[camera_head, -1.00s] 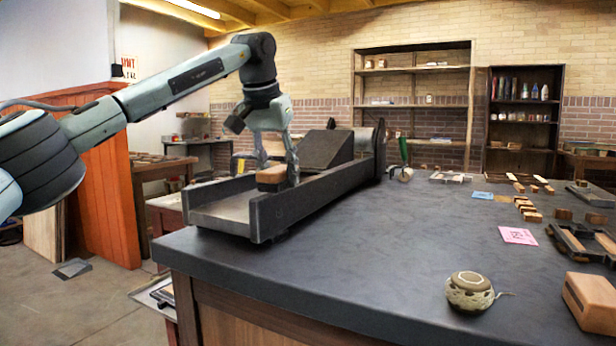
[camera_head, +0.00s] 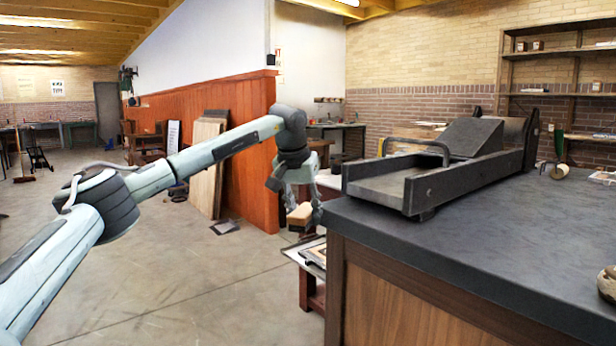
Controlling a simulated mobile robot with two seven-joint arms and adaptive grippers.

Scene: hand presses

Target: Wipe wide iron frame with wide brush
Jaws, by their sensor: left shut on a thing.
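My left gripper (camera_head: 302,214) is shut on a wooden block-shaped brush (camera_head: 298,216). It holds the brush in the air off the left end of the dark table, over the floor side. The brush's underside is hard to make out. A long dark iron frame (camera_head: 433,189) with a flat bed and raised side rails stands on the table, right of the gripper and apart from it. A sloped block stands at the frame's far end, and a bent handle rises behind the bed. My right gripper is out of view.
The dark tabletop (camera_head: 480,255) is clear in front of the frame. A low stand with papers (camera_head: 308,255) is below and beside the table's left end. An orange wooden partition (camera_head: 250,150) stands behind the arm. A round jar (camera_head: 606,283) is cut off at the right edge.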

